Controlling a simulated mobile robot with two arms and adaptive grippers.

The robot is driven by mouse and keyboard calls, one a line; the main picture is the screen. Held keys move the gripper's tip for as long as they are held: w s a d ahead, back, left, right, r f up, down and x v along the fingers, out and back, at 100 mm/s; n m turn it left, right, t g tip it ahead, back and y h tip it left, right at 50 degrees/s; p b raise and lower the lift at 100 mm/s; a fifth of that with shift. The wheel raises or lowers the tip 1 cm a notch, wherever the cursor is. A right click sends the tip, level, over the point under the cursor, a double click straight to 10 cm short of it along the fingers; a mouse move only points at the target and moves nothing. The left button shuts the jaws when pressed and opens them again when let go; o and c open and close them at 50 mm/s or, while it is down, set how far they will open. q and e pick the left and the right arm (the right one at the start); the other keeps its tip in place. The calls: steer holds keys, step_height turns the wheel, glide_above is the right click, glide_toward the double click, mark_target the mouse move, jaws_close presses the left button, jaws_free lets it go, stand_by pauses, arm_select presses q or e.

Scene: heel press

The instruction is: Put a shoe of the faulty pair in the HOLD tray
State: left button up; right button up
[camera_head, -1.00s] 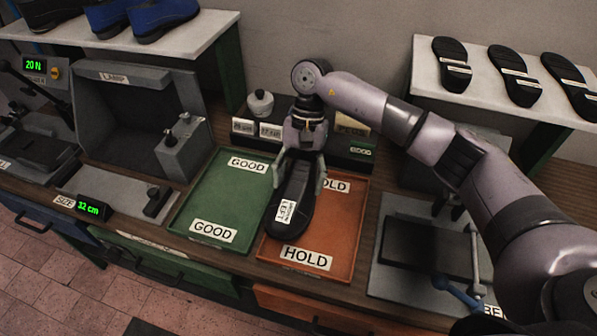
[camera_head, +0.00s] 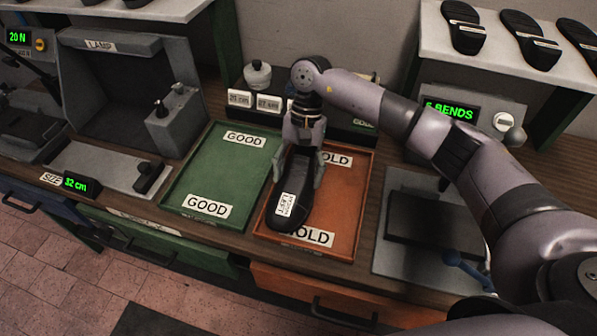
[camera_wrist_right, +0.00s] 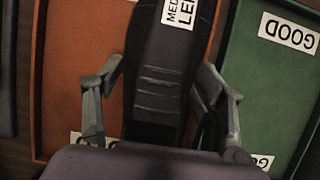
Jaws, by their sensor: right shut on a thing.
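A black shoe (camera_head: 292,200) with a white label is in my right gripper (camera_head: 303,172), which is shut on it. The shoe is over the left part of the orange HOLD tray (camera_head: 343,207), with its labelled end towards the front. I cannot tell whether it touches the tray floor. In the right wrist view the shoe (camera_wrist_right: 163,75) lies between the two fingers (camera_wrist_right: 160,105), with the orange tray (camera_wrist_right: 80,60) on one side and the green tray on the other. My left gripper does not show.
The green GOOD tray (camera_head: 212,180) beside the HOLD tray is empty. A lamp box (camera_head: 115,85) stands at the left and a bend machine (camera_head: 430,225) at the right. Several shoes (camera_head: 530,40) lie on the white shelf at the back right.

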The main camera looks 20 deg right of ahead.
steer(key=shift+f+b, duration=0.35)
steer(key=shift+b, duration=0.2)
stand_by(0.5)
steer(key=o, duration=1.6)
